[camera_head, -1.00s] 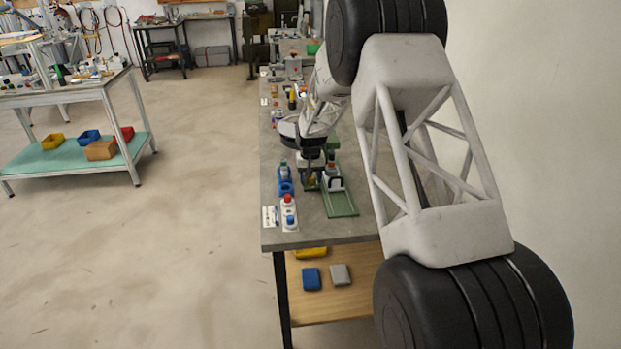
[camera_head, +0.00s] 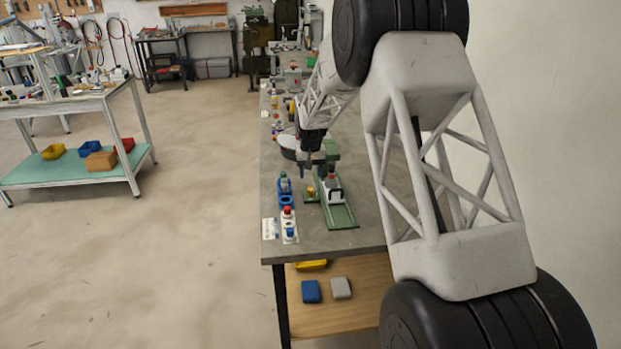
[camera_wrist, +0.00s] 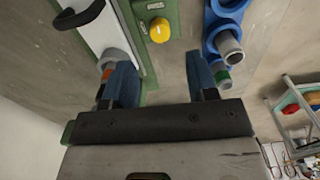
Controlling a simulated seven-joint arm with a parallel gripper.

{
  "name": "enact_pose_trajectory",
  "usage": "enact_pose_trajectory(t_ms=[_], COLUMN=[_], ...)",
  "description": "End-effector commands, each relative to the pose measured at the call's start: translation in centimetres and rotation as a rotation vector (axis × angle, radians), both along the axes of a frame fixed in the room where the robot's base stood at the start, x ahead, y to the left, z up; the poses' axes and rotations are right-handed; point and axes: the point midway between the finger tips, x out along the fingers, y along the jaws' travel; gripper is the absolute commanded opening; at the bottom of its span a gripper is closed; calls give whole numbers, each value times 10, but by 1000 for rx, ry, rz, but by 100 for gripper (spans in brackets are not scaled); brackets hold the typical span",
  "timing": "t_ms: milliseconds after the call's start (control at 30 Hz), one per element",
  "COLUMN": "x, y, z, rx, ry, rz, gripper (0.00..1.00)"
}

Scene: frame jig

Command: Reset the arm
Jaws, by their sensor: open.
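My gripper (camera_head: 308,170) is open and empty, above the bench near the green jig. In the wrist view its two blue fingers (camera_wrist: 160,82) stand apart with bare bench between them. The green jig (camera_head: 341,217) lies on the bench and carries a white block (camera_head: 334,196) with a black handle. A yellow knob (camera_head: 310,191) sits on the jig's left side; it also shows in the wrist view (camera_wrist: 160,30), ahead of the fingers. Part of the jig is hidden behind my fingers in the wrist view.
A blue holder (camera_head: 285,197) with a bottle stands left of the jig. The bench's front edge (camera_head: 325,255) is close. Several small items stand farther back. A cart (camera_head: 75,170) stands at left across open floor.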

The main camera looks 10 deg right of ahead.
Motion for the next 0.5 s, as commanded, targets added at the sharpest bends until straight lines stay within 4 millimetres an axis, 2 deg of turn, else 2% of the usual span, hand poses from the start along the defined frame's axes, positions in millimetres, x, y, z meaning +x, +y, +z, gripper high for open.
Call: enact_pose_trajectory(t_ms=[500], x=[-2], y=[0], z=[6], rx=[0], ry=[-2], rz=[0], gripper=[53])
